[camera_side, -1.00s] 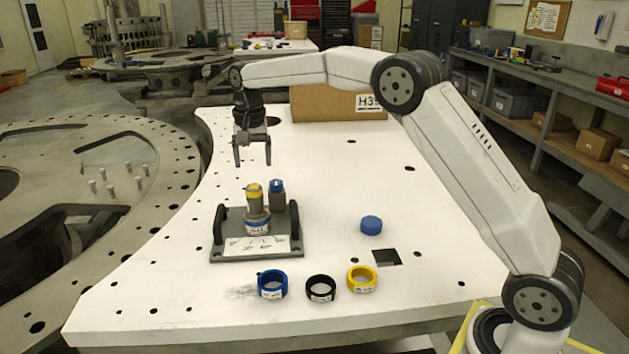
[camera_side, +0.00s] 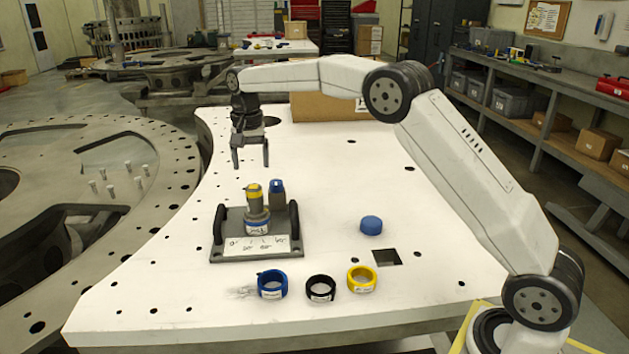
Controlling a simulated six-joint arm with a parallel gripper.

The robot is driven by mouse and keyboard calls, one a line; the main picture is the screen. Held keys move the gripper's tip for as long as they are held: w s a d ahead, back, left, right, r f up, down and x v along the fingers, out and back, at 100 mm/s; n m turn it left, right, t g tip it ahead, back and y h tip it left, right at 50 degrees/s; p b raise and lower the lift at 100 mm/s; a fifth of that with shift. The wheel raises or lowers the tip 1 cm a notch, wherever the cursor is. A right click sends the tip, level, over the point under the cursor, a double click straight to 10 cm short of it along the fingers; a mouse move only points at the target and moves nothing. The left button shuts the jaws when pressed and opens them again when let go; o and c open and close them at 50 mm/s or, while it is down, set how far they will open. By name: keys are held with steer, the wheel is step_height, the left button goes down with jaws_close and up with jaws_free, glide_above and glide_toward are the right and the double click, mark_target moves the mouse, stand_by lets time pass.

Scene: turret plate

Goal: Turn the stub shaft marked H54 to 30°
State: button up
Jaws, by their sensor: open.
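A grey stub shaft with a yellow top (camera_side: 254,201) stands upright on a grey base plate (camera_side: 284,249) with two black handles. A label is on its lower part, too small to read surely. Beside it, behind and to the right, stands a second grey post with a blue top (camera_side: 277,187). A white angle scale (camera_side: 257,244) lies on the base in front of the shaft. My gripper (camera_side: 251,164) points down, open and empty, above and behind the two posts, touching neither.
Blue (camera_side: 271,293), black (camera_side: 320,297) and yellow (camera_side: 361,288) rings lie in front of the base on the white table. A blue cap (camera_side: 371,225) lies to the right, near a square hole (camera_side: 387,257). A cardboard box (camera_side: 325,107) stands at the back.

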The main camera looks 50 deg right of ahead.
mark_target(254, 187)
steer(key=shift+f, duration=3.6)
steer(key=shift+c, duration=0.2)
steer(key=c, duration=0.9)
steer(key=shift+c, duration=0.2)
steer(key=shift+m, duration=0.3)
steer(key=m, duration=0.5)
steer(key=shift+m, duration=0.3)
steer(key=m, duration=0.5)
steer(key=shift+m, duration=0.4)
